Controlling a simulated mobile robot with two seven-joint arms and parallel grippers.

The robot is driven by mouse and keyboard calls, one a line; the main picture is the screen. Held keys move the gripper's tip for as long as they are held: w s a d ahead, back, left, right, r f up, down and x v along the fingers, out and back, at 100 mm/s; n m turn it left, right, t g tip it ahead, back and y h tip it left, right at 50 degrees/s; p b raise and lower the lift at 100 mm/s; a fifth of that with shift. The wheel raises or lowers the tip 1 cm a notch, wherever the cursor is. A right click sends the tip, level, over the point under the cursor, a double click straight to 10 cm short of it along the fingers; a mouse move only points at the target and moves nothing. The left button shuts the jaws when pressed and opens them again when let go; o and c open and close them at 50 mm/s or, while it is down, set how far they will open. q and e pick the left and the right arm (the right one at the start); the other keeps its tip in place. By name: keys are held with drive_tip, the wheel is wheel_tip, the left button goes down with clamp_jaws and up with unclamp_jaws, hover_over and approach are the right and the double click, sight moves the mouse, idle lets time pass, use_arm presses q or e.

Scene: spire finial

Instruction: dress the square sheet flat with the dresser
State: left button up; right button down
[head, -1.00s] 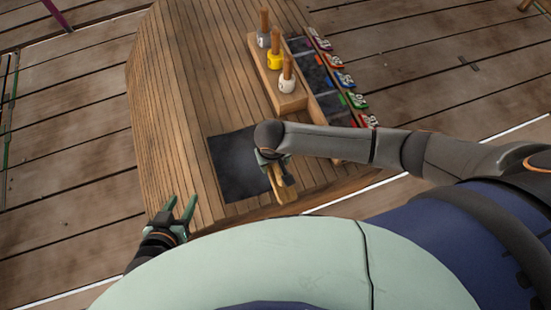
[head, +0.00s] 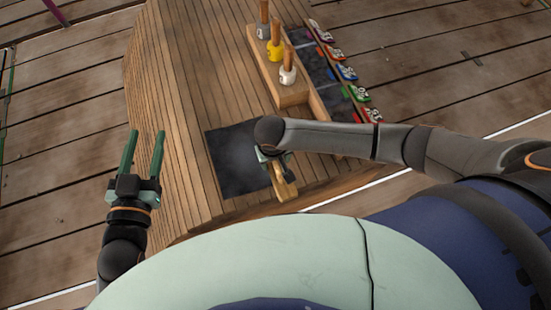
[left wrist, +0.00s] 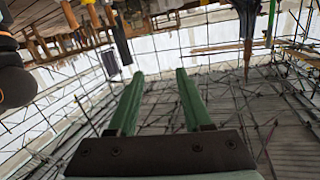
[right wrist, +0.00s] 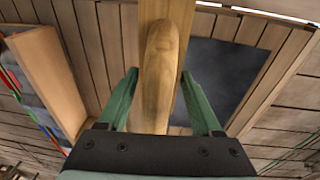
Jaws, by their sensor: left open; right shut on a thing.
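The square dark sheet (head: 232,160) lies on the curved wooden planking, near its lower end in the head view. It also shows in the right wrist view (right wrist: 235,70), to the right of the dresser. The dresser is a pale wooden tool (head: 285,188); its rounded wooden body fills the middle of the right wrist view (right wrist: 160,65). My right gripper (right wrist: 158,80) is shut on the dresser, at the sheet's right edge. Whether the dresser touches the sheet is hidden. My left gripper (head: 148,135) is open and empty, left of the planking; its fingers also show in the left wrist view (left wrist: 157,75).
A wooden block (head: 280,75) holds grey, yellow and white wooden-handled tools. Beside it lies a tray (head: 325,85) with dark sections and several coloured numbered tags (head: 346,72). The planking (head: 175,110) left of the sheet is clear.

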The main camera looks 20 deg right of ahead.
drive_tip(key=shift+f+b, duration=0.6)
drive_tip(key=shift+b, duration=0.1)
drive_tip(key=shift+f+b, duration=0.5)
drive_tip(key=shift+b, duration=0.1)
use_arm(q)
wheel_tip(320, 180, up, 16)
drive_tip(key=s+d+m+t+h, duration=0.1)
drive_tip(key=s+m+t+h, duration=0.1)
drive_tip(key=m+t+h, duration=0.2)
drive_tip(key=shift+s+f+m+t+h, duration=0.15)
drive_tip(key=shift+s+m+t+h, duration=0.2)
drive_tip(key=shift+t+h, duration=0.5)
drive_tip(key=shift+d, duration=0.1)
use_arm(e)
drive_tip(key=shift+f, duration=0.1)
wheel_tip(320, 180, down, 3)
drive_tip(key=shift+f+b, duration=0.1)
drive_tip(key=shift+b, duration=0.65)
use_arm(q)
drive_tip(key=shift+f, duration=0.55)
use_arm(e)
drive_tip(key=shift+d+r, duration=0.1)
drive_tip(key=shift+r, duration=0.1)
use_arm(q)
drive_tip(key=shift+r, duration=0.1)
use_arm(e)
drive_tip(key=shift+r, duration=0.1)
